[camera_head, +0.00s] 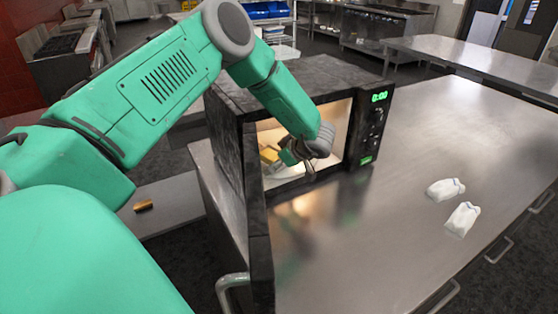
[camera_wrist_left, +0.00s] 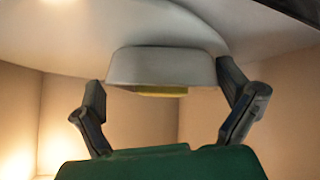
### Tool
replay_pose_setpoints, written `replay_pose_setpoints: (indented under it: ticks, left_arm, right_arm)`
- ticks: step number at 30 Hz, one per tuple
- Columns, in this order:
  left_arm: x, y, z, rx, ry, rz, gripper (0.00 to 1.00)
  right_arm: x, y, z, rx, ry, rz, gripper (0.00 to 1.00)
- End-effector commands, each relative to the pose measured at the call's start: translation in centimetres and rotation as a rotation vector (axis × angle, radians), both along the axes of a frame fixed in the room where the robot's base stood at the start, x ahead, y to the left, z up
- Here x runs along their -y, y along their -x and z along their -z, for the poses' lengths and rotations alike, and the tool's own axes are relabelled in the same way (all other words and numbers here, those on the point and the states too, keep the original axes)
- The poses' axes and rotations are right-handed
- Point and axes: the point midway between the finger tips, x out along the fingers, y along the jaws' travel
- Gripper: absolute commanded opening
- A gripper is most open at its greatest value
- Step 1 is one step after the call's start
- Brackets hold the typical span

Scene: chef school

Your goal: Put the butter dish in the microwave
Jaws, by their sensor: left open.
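The microwave (camera_head: 376,126) stands on the metal counter with its door (camera_head: 258,215) swung open and its inside lit. My left gripper (camera_head: 302,158) is inside the microwave, partly hidden by its own wrist. The butter dish, white with yellow butter (camera_head: 270,155), is in the microwave beside the gripper. In the left wrist view, which looks upside down, the white dish (camera_wrist_left: 162,66) rests against a round white plate (camera_wrist_left: 60,52). The two fingers of my left gripper (camera_wrist_left: 166,82) are spread apart on either side of the dish. My right gripper is not in view.
Two small white bag-like objects (camera_head: 445,189) (camera_head: 462,219) lie on the counter (camera_head: 390,240) at the right. A small golden-brown block (camera_head: 143,206) lies on a lower surface at the left. The counter between microwave and white objects is clear.

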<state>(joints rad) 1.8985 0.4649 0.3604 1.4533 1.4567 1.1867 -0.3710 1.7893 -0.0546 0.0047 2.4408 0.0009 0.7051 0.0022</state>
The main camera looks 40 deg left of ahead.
Motion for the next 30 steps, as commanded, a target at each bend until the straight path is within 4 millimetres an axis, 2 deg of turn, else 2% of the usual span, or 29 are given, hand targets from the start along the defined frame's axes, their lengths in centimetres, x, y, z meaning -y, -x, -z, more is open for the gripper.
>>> replay_pose_setpoints:
  ticks: [5, 10, 24, 30]
  left_arm:
    - [0.3, 0.1, 0.4, -0.003, 0.005, 0.0, 1.0]
    - [0.2, 0.0, -1.0, -0.001, 0.004, 0.0, 1.0]
    - [7.3, 0.3, -7.8, 0.002, -0.001, 0.003, 1.0]
    - [8.7, 0.4, -9.2, 0.001, 0.0, 0.001, 1.0]
  right_arm:
    - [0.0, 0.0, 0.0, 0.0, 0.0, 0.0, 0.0]
    - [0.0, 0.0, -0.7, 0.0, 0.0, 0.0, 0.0]
    - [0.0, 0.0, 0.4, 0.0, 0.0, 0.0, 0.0]
    - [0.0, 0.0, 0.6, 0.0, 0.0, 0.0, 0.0]
